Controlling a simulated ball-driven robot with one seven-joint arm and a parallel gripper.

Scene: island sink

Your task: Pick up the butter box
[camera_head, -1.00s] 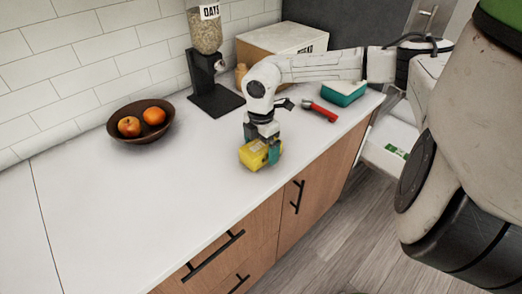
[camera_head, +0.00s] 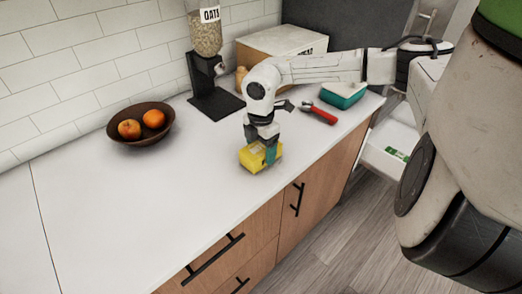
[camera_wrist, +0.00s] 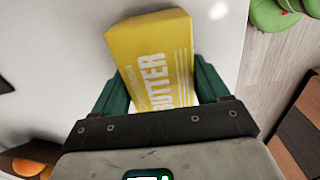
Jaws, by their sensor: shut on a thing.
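The yellow butter box (camera_head: 250,158) is on or just above the white counter, near its front edge; I cannot tell if it touches the counter. It also shows in the wrist view (camera_wrist: 150,50), with "BUTTER" lettering on its face. My gripper (camera_head: 262,148) points down over the box from above. In the wrist view, the green fingers of my gripper (camera_wrist: 160,90) lie on both sides of the box, shut on it. The lower part of the box is hidden in the wrist view by the gripper body.
A brown bowl (camera_head: 141,134) with orange fruits stands at the left. An oats dispenser (camera_head: 206,70), a cardboard box (camera_head: 280,45), a red-handled tool (camera_head: 320,114) and a teal container (camera_head: 343,95) stand behind. An open drawer (camera_head: 392,155) is at the right.

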